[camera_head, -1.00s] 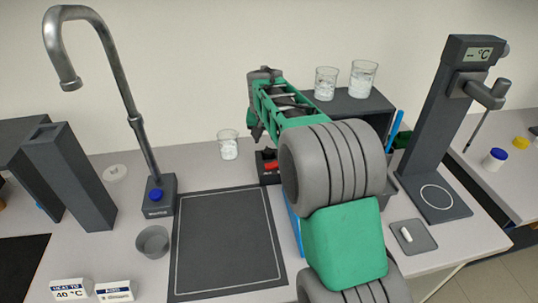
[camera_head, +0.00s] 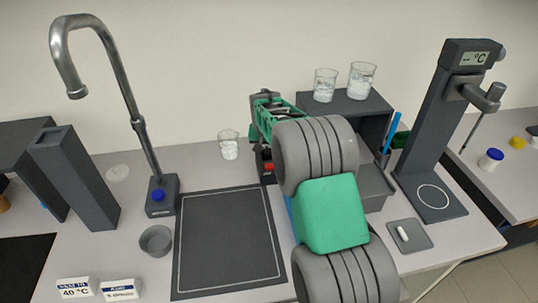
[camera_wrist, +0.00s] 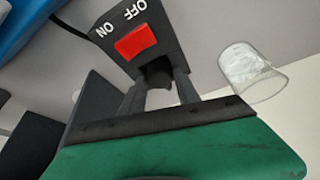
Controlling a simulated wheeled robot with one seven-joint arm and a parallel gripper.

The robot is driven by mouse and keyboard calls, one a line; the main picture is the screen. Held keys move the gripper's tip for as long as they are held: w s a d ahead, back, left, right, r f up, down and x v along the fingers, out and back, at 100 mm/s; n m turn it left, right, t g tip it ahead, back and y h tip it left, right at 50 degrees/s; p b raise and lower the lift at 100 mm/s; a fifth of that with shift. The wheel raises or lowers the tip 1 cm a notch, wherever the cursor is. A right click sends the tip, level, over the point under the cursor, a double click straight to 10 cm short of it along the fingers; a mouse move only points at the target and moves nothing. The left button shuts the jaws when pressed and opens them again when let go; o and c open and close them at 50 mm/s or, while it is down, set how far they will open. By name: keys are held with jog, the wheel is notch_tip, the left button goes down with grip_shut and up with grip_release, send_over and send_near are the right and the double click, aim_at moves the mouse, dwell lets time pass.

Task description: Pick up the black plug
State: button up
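The dark switch box (camera_wrist: 140,22) with a red rocker and ON/OFF lettering lies just ahead of my gripper (camera_wrist: 162,78) in the wrist view. A small black piece (camera_wrist: 157,75), which looks like the plug, shows at the near edge of the box between my two fingertips. My fingers stand apart on either side of it; whether they touch it I cannot tell. In the head view the red switch of the box (camera_head: 267,166) shows below my arm's end, and the plug and fingertips are hidden.
A glass beaker (camera_wrist: 252,72) stands close to the right of my gripper in the wrist view. In the head view a grey shelf (camera_head: 345,103) with two beakers stands behind my arm. A dark mat (camera_head: 228,240) lies clear to the left.

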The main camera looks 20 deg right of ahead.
grip_shut()
dwell(0.6)
